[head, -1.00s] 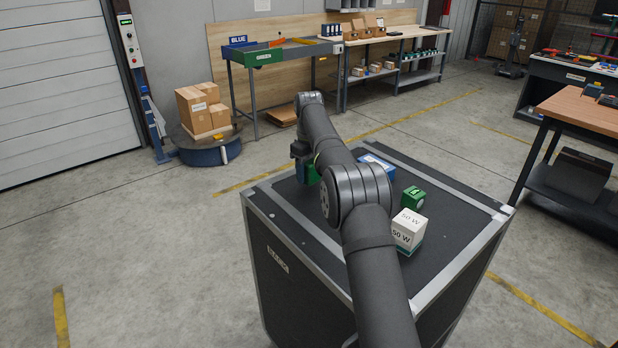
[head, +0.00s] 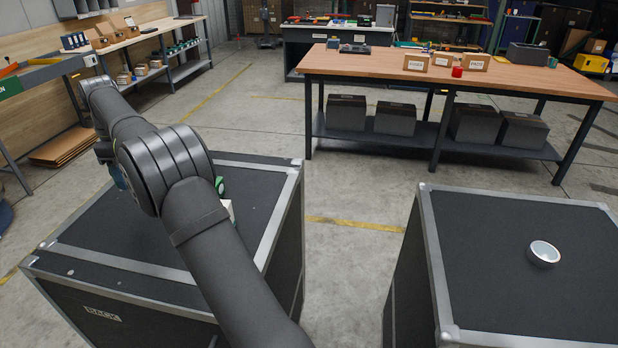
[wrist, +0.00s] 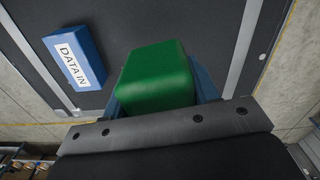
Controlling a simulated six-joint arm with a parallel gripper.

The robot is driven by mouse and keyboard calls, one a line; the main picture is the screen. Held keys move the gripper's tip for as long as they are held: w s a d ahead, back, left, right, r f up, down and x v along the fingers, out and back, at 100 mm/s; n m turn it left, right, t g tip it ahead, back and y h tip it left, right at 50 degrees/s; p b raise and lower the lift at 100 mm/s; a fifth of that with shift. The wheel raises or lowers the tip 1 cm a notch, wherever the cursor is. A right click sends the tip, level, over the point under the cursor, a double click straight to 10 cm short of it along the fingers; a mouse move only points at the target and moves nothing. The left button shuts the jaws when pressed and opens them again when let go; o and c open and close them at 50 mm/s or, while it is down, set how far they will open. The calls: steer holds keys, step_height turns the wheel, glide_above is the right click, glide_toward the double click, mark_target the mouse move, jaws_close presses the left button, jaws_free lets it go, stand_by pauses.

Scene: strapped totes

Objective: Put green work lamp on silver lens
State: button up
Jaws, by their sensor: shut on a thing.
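My gripper (wrist: 160,88) is shut on a green block with rounded edges, which I take for the green work lamp (wrist: 157,72). Its blue fingers show on both sides of the block in the wrist view. In the head view, my arm hides most of the gripper and the block at the left. The silver lens (head: 544,253), a short silver ring with a pale inside, lies on the black case top at the right. It is well apart from my gripper.
The left case (head: 130,283) carries a blue DATA IN box (wrist: 75,58), another small green item (head: 219,185) and a white box (head: 228,209), both partly hidden by my arm. A floor gap separates it from the right case (head: 500,300), whose top is otherwise clear. A wooden-topped workbench (head: 380,65) stands behind.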

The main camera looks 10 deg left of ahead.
steer(key=w+d+m, duration=0.1)
steer(key=w+d, duration=0.5)
steer(key=w+d+m, duration=0.1)
steer(key=w+d, duration=0.5)
steer(key=d, duration=0.1)
steer(key=shift+w+d+r+m, duration=0.15)
steer(key=shift+w+d+m, duration=0.1)
steer(key=shift+w+m, duration=0.15)
steer(key=w+d+m, duration=0.2)
steer(key=w+d, duration=0.2)
steer(key=d, duration=1)
steer(key=w+d+m, duration=0.3)
steer(key=w+d, duration=0.1)
steer(key=d, duration=1)
steer(key=w+d+m, duration=0.2)
steer(key=w+d, duration=0.3)
steer(key=d, duration=0.9)
steer(key=s+d+m, duration=0.2)
steer(key=s+d, duration=0.2)
steer(key=d, duration=1.1)
steer(key=s+d+m, duration=0.2)
steer(key=s+d, duration=0.2)
steer(key=d, duration=1)
steer(key=s+d+m, duration=0.6)
steer(key=s+d, duration=1.8)
glide_above(545, 251)
step_height(545, 251, down, 6)
steer(key=shift+d+f, duration=0.1)
steer(key=shift+f, duration=2.1)
